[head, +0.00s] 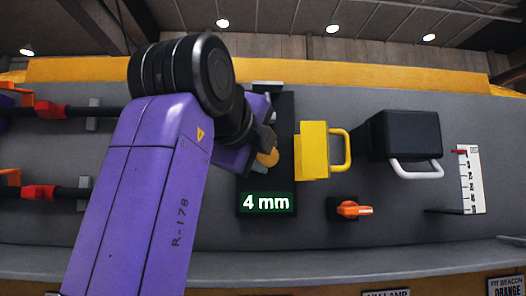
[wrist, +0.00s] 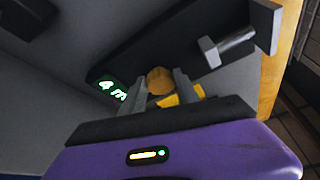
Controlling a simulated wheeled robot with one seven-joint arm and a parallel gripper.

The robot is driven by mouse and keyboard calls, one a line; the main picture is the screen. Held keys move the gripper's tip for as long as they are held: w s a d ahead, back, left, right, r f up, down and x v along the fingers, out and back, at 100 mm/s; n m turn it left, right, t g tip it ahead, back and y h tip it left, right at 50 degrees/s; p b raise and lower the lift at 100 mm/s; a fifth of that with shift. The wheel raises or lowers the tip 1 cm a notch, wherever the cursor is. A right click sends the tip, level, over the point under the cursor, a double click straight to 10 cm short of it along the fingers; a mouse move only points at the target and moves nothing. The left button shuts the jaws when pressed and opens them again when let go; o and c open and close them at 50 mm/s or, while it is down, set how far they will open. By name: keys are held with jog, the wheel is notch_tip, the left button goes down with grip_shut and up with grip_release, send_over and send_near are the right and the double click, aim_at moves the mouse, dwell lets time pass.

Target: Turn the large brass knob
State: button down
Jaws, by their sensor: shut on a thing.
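The large brass knob (wrist: 158,80) sits on a dark vertical plate on the grey panel. In the head view the brass knob (head: 268,158) shows only in part, beside my gripper. My gripper (wrist: 160,84) is shut on the knob, with one finger on each side of it in the wrist view. In the head view my gripper (head: 264,150) is partly hidden behind my purple arm. A lit display (head: 266,202) below the knob reads "4 mm".
Right of the plate are a yellow block with a handle (head: 313,150), a black block with a white handle (head: 408,135), an orange lever (head: 353,209) and a white scale (head: 470,180). A metal bolt (wrist: 228,46) stands near the knob. Red clamps (head: 50,109) sit at left.

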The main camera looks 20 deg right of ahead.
jog(key=shift+f, duration=0.1)
dwell(0.3)
jog(key=c, duration=0.9)
grip_release()
jog(key=b+v, duration=0.2)
jog(key=v, duration=0.5)
jog(key=shift+s+a+b, duration=0.2)
jog(key=shift+s+b, duration=0.1)
jog(key=shift+b, duration=0.05)
